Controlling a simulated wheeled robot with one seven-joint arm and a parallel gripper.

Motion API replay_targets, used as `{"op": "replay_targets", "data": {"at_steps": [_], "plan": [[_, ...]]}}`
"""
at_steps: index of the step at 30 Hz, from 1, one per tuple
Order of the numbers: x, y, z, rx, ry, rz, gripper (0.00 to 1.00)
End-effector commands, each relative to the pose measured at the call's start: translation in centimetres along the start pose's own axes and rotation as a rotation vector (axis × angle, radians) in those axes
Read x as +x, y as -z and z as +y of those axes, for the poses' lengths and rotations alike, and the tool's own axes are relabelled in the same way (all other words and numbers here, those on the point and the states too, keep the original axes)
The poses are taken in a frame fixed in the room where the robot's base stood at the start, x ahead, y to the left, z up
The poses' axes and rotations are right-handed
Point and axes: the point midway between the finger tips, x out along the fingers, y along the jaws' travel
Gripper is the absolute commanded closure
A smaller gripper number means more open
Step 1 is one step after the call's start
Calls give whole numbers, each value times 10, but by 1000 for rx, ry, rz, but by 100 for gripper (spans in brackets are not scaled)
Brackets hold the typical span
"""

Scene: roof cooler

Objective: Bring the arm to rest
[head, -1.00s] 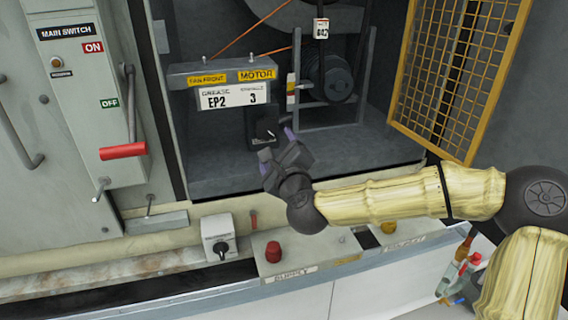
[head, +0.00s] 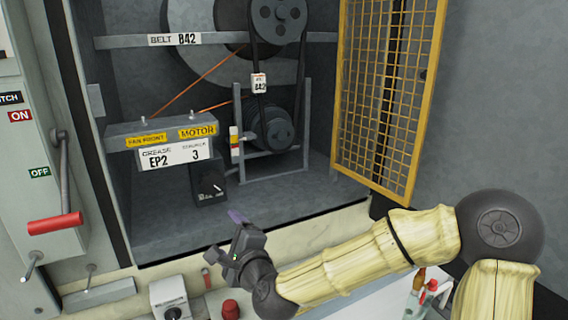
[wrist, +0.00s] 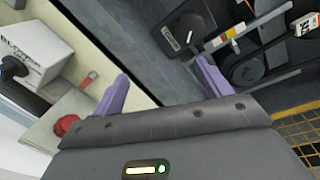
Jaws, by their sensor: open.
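My gripper (head: 236,222) is at the lower middle of the head view, in front of the open cabinet's lower edge. In the wrist view its two purple fingers (wrist: 160,95) stand wide apart with nothing between them. My arm reaches in from the right in a pale, ribbed sleeve. A small black box with a rotary knob (head: 209,188) stands inside the cabinet just beyond the gripper, apart from it. The knob box also shows in the wrist view (wrist: 187,32).
A yellow mesh door (head: 385,100) stands open at the right. A red-handled main switch (head: 55,222) is at the left. A grey switch box (head: 170,298) and a red button (head: 230,309) sit on the ledge below. The fan motor (head: 268,128) and belt are deeper inside.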

Motion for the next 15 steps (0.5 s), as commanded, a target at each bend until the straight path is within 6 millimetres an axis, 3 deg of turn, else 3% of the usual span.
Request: {"op": "replay_targets", "data": {"at_steps": [6, 11, 15], "plan": [[-10, 44, 66, -431, -260, 8, 23], [-34, 89, 96, -708, -461, 9, 23], [-66, 129, 111, -914, -640, 1, 23]]}}
